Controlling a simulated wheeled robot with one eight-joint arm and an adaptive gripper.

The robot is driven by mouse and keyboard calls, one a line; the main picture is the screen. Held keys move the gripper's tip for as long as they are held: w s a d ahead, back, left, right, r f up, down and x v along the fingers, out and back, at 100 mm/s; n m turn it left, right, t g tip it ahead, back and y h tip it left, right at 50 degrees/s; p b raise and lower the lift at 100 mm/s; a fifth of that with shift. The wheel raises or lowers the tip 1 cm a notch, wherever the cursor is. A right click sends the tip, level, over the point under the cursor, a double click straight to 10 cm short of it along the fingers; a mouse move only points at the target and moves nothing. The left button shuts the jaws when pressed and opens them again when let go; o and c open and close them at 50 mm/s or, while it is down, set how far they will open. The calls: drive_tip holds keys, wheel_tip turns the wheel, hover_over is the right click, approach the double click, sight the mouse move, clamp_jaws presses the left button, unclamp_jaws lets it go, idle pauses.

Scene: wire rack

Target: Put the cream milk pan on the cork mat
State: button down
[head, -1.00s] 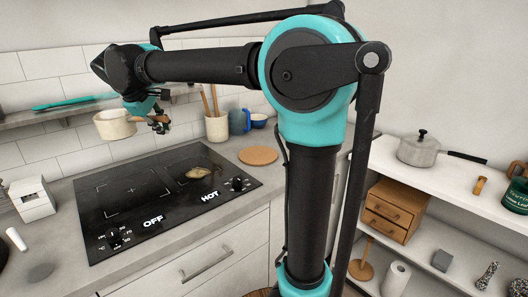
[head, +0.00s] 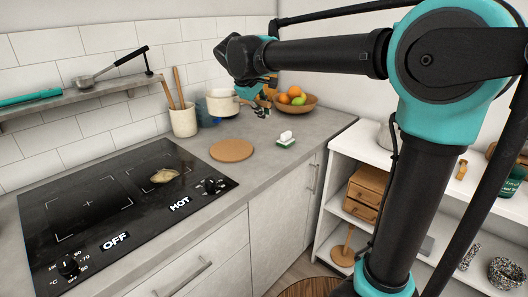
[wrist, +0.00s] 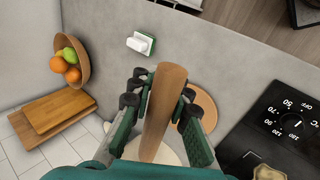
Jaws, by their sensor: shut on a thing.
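The cream milk pan (head: 221,105) hangs in the air in the head view, above the back of the counter. My gripper (head: 262,104) is at its right, shut on its wooden handle. In the wrist view the handle (wrist: 163,105) lies between the fingers of my gripper (wrist: 160,100), and part of the pan's cream body (wrist: 150,153) shows below, mostly hidden by my gripper. The round cork mat (head: 232,150) lies bare on the counter, in front of the pan and lower. It also shows in the wrist view (wrist: 208,105), right of the handle and partly covered by my gripper.
The black hob (head: 118,205) is left of the mat, with something on its HOT zone. A utensil crock (head: 184,121) and a blue mug (head: 207,117) stand behind. A fruit bowl (head: 312,104) and a sponge on a green holder (head: 286,140) are to the right.

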drive_tip(key=shift+w+d+f, duration=0.1)
drive_tip(key=shift+d+f, duration=0.1)
drive_tip(key=shift+f, duration=2.55)
drive_tip(key=shift+w+d+f, duration=0.1)
drive_tip(key=shift+d+f, duration=0.15)
drive_tip(key=shift+f, duration=2.45)
drive_tip(key=shift+w+d+f, duration=0.1)
drive_tip(key=shift+d+f, duration=0.1)
drive_tip(key=shift+f, duration=2.55)
drive_tip(key=c, duration=1.4)
unclamp_jaws()
drive_tip(key=shift+c, duration=0.2)
drive_tip(key=shift+s, duration=0.1)
